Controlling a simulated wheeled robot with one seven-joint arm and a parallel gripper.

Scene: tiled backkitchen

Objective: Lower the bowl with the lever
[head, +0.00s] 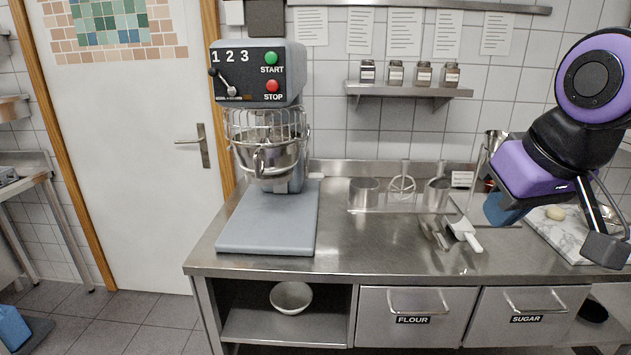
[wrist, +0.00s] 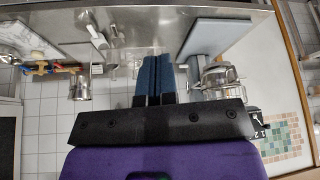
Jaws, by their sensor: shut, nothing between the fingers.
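The mixer bowl (head: 268,155) is steel and hangs under the mixer head (head: 262,72), inside a wire guard (head: 265,122), well above the grey mixer base (head: 265,220). The bowl also shows in the wrist view (wrist: 218,84), right of my fingers. I cannot clearly make out a separate bowl lever; a small pale piece (head: 315,176) shows right of the column. My gripper (head: 503,209) is far right of the mixer, over the counter, its blue fingers (wrist: 156,72) together and empty.
A marble board (head: 560,232) lies at the right. A shelf (head: 410,91) with jars is on the wall. The counter's front middle is clear.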

